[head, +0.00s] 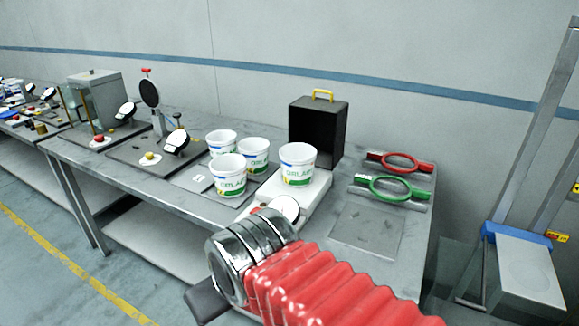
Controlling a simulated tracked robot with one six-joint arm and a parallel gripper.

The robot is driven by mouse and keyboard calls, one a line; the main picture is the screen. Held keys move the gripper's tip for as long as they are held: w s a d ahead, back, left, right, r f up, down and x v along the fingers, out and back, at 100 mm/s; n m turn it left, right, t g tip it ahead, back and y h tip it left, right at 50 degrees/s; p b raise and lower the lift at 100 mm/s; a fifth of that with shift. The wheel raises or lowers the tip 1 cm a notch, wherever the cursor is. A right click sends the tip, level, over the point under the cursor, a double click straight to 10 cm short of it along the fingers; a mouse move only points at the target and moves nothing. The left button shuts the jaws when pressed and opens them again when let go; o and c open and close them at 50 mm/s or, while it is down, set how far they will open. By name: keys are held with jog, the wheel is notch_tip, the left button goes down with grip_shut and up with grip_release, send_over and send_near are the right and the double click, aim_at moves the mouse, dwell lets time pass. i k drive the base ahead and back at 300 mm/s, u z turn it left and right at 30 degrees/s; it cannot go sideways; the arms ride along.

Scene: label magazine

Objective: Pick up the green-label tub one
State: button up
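Several white tubs with green lettering and green patches stand on the grey bench in the head view. One tub (298,164) stands apart on a white flat-topped device at the right. The others stand close together on a dark plate: a back tub (221,142), a middle tub (254,155) and a front tub (228,175). All are upright, and the labels look alike. My arm, with red bellows and a chrome cuff, crosses the lower front, below the tubs and apart from them.
A black open-front box (318,130) with a yellow handle stands behind the tubs. Red (400,162) and green (391,189) ring-shaped tools lie at the right. A bare square plate (367,232) lies in front of them. Gauges stand left.

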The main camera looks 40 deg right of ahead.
aim_at(298, 159)
jog(key=i, duration=0.9)
jog(key=z, duration=0.05)
